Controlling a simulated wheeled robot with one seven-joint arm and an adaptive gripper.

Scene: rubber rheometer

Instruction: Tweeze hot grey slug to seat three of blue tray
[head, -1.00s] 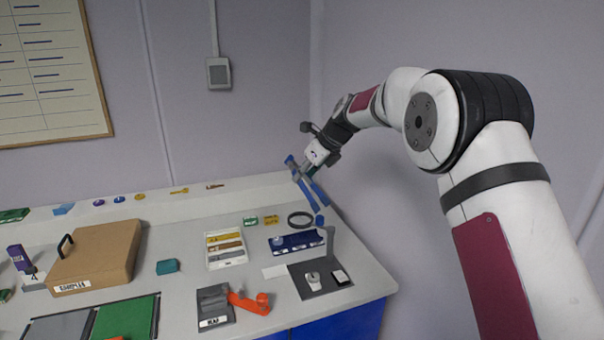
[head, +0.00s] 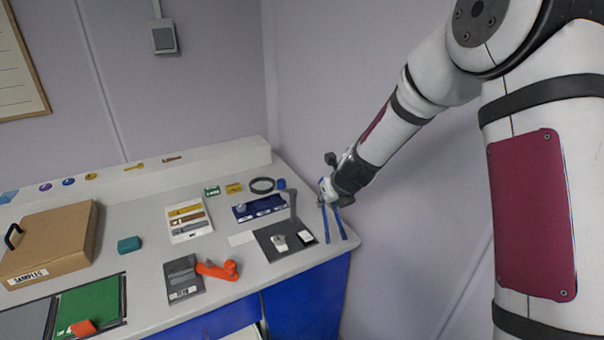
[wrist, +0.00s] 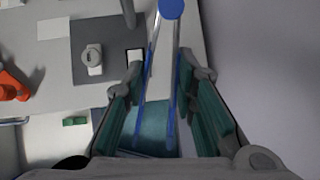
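In the wrist view the tweezers (wrist: 173,105) run between my teal-padded fingers, with nothing visible between the prong tips. The blue tray (head: 268,204) lies on the bench left of my gripper; a pale round piece (head: 242,208) is at its left end. A grey-topped round piece (head: 279,242) on a white base stands on the dark plate (head: 262,235), also in the wrist view (wrist: 92,57). I cannot tell whether it is the slug.
A white block (head: 305,236) sits on the plate.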

